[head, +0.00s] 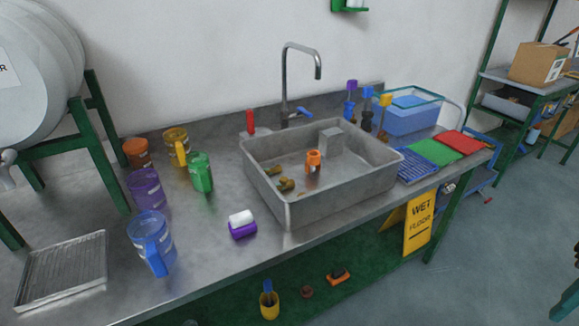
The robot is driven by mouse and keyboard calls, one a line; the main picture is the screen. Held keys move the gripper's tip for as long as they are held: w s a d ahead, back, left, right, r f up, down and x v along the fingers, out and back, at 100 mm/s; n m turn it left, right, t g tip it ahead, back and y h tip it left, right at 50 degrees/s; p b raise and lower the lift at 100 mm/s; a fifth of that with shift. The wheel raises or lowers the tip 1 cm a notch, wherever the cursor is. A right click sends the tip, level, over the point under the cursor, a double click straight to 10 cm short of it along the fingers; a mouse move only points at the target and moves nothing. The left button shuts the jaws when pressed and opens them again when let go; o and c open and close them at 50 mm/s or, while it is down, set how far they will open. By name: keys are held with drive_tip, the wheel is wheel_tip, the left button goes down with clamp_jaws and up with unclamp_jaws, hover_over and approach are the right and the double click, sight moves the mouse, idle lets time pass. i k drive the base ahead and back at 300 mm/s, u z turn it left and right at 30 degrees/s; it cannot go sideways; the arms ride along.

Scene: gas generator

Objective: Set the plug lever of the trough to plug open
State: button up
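The trough (335,205) is a grey metal basin set on the steel counter in the middle of the head view. A red upright handle (250,122) stands on a small pale base at the trough's back left corner; it looks like the plug lever. A tap (285,85) with a blue handle (304,112) rises behind the trough. Inside the trough lie an orange piece (313,160), several brass-coloured pieces (286,184) and a grey block (330,140). The plug itself cannot be made out. My gripper is not in view.
Orange, yellow, green, purple and blue jugs (152,245) stand left of the trough. A purple-and-white sponge-like block (242,224) lies near the front edge. Coloured brushes (367,105) and mats (432,152) are at right. A yellow wet-floor sign (419,222) stands below.

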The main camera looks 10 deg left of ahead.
sight(248, 113)
drive_tip(key=z, duration=0.05)
drive_tip(key=i, duration=1.2)
drive_tip(key=u, duration=1.35)
